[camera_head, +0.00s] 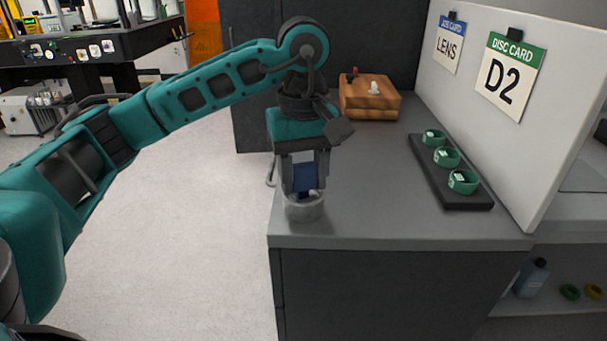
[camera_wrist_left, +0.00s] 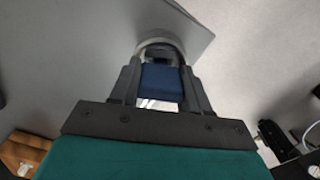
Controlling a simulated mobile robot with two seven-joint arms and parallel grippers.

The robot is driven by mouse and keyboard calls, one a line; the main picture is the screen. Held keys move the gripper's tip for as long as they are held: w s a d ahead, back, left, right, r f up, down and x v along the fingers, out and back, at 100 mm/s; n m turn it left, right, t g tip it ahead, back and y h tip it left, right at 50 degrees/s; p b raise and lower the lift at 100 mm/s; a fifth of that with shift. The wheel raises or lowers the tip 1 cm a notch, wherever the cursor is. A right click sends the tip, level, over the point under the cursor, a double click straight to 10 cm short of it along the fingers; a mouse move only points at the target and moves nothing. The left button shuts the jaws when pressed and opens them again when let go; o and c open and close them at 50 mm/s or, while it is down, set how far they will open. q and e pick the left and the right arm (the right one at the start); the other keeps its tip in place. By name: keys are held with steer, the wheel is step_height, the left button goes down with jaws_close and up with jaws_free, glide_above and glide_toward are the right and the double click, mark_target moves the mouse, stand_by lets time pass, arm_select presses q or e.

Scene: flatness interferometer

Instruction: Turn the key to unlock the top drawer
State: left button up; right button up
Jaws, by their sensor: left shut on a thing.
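My left gripper (camera_head: 304,180) points down over the near left corner of the grey counter. It is shut on a blue block-shaped piece (camera_head: 305,178), which also shows between the fingers in the left wrist view (camera_wrist_left: 161,82). The piece's lower end is at or inside a small grey round cup (camera_head: 304,209) on the counter; I cannot tell whether they touch. No key shaft or lock is clearly visible, and I cannot tell whether the blue piece is the key's head. The drawer fronts cannot be made out clearly. My right gripper is out of view.
A black tray (camera_head: 452,197) with several green rings stands on the right of the counter (camera_head: 375,205). A wooden box (camera_head: 370,106) is at the back. A white board (camera_head: 510,130) with LENS and D2 cards borders the right. The counter's middle is clear.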

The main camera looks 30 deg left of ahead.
arm_select(q)
steer(key=shift+m+b, duration=0.35)
steer(key=shift+m, duration=1.15)
steer(key=shift+f+m+b, duration=0.1)
steer(key=shift+m+b, duration=0.35)
steer(key=shift+m, duration=0.45)
steer(key=o, duration=1.2)
